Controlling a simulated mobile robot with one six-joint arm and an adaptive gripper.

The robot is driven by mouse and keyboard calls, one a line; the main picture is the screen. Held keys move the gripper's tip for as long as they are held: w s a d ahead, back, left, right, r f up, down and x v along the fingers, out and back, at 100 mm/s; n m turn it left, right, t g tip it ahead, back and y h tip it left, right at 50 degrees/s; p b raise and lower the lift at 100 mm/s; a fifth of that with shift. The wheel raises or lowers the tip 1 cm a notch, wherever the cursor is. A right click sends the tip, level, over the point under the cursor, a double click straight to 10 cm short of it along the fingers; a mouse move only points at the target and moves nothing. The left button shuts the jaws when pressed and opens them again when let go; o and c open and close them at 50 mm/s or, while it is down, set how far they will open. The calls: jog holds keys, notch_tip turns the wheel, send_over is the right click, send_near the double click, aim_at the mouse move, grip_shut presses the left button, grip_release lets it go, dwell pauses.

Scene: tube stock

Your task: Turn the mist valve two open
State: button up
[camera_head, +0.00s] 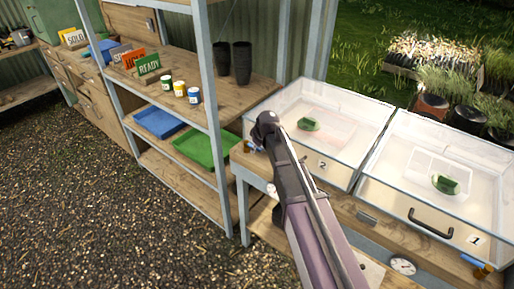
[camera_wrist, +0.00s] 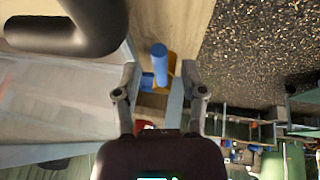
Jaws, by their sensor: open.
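Mist valve two (camera_head: 248,147) sits at the left front corner of the bench, beside the clear box marked 2 (camera_head: 322,166). Small blue and orange parts of it show next to my arm. In the wrist view the valve's blue cylinder (camera_wrist: 160,64) shows upright in the picture, with an orange-yellow part behind it. My gripper (camera_head: 266,122) is over that bench corner. In the wrist view my gripper (camera_wrist: 159,80) is open, its fingers either side of the blue cylinder, with gaps. I cannot tell whether it is level with the valve, or how the valve is set.
Box 1 (camera_head: 475,239) stands at right with a black handle (camera_head: 431,223); an orange-and-blue valve (camera_head: 483,271) is at its front. A gauge (camera_head: 402,266) is on the bench front. A shelf with a green tray (camera_head: 208,147) and blue tray (camera_head: 159,122) stands left. Gravel ground is open.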

grip_shut()
jog(key=shift+d, duration=0.1)
